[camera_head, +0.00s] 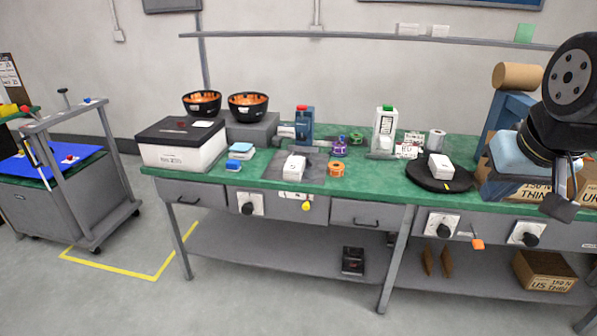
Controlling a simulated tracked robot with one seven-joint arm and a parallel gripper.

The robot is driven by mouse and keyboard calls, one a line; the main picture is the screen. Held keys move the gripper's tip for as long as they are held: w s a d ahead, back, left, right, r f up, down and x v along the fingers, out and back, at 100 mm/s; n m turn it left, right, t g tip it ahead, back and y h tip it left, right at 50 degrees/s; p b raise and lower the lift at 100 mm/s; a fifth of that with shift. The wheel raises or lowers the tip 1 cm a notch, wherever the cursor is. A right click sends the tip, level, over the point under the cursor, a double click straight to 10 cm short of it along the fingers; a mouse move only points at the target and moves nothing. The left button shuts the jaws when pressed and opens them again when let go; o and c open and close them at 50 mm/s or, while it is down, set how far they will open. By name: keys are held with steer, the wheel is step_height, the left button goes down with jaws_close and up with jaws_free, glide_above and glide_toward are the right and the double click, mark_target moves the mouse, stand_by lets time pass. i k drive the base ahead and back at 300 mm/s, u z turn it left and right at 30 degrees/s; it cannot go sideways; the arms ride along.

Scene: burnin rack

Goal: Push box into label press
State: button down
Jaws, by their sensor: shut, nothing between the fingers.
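A small white box (440,167) sits on a round black plate (420,177) right of the bench's middle. Another white box (294,167) lies on a grey mat (312,170) left of the middle. No label reading "label press" is legible; a blue device with a red top (304,122) stands behind the mat. A blue frame with a brown roll (517,76) on top stands at the right, partly hidden by my arm. My gripper (560,207) hangs at the bench's right front, right of the black plate. It is shut and empty, apart from both white boxes.
A white device with a green top (384,131), purple and orange spools (336,169) and a large black-lidded box (181,145) stand on the green bench. Cardboard boxes (585,184) are behind my gripper. The front strip has knobs (444,229). A cart (75,190) stands left.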

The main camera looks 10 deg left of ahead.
mark_target(294, 169)
steer(key=i, duration=0.9)
steer(key=u, duration=0.05)
